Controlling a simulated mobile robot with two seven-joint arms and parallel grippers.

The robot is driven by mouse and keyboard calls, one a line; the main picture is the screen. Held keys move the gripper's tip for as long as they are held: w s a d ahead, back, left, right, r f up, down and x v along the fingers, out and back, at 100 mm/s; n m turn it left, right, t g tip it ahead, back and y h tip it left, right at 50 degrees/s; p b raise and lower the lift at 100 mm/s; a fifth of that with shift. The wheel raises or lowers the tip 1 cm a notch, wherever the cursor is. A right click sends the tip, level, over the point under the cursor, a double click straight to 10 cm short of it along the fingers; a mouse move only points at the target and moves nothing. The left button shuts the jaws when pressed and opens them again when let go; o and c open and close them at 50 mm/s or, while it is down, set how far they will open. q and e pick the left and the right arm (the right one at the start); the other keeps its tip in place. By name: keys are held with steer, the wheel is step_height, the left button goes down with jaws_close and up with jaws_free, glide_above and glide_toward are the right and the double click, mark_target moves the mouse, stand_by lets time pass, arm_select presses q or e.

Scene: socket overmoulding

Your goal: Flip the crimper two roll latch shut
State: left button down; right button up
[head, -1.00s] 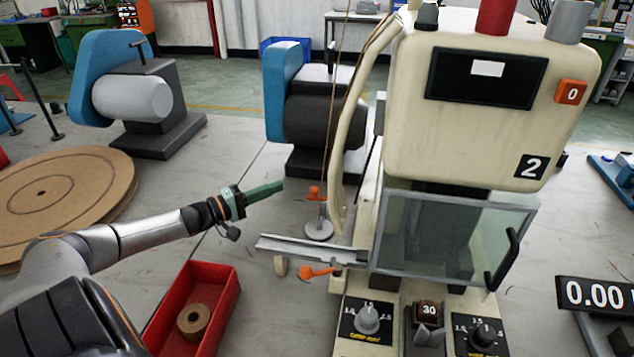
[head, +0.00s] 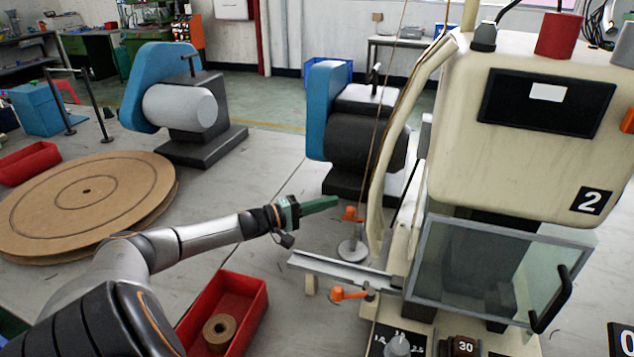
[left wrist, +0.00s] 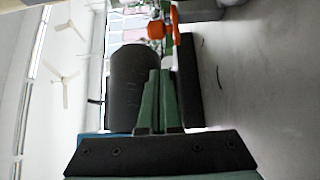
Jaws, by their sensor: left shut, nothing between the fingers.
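Crimper two is the cream machine (head: 530,130) at the right, marked 2. It has an upper orange lever (head: 352,213) by the round metal foot and a lower orange lever (head: 345,293) under the metal guide rail (head: 340,268). I cannot tell for certain which is the roll latch. My left gripper (head: 335,202) has green fingers shut and empty, with tips just left of the upper lever, apparently apart from it. In the left wrist view the shut fingers (left wrist: 160,85) point toward an orange part (left wrist: 156,30). My right gripper is not in view.
A red bin (head: 258,300) holding a tape roll (head: 219,330) stands below my left arm. A blue and black roller unit (head: 360,140) stands behind the gripper. A clear guard (head: 500,270) fronts the crimper. Brown discs (head: 85,195) lie at the left.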

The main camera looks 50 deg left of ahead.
mark_target(353, 214)
arm_select(q)
steer(key=b+x, duration=0.1)
steer(key=x, duration=0.4)
steer(key=shift+d, duration=0.2)
steer(key=shift+s+d+r+p, duration=0.1)
steer(key=shift+s+d+p, duration=0.2)
steer(key=shift+s, duration=0.1)
steer(key=shift+s+d+p, duration=0.2)
steer(key=shift+s+p, duration=0.1)
steer(key=shift+s, duration=0.15)
steer(key=shift+s+d+p, duration=0.35)
steer(key=shift+s+d, duration=0.1)
steer(key=shift+s, duration=0.15)
steer(key=shift+s+d, duration=0.1)
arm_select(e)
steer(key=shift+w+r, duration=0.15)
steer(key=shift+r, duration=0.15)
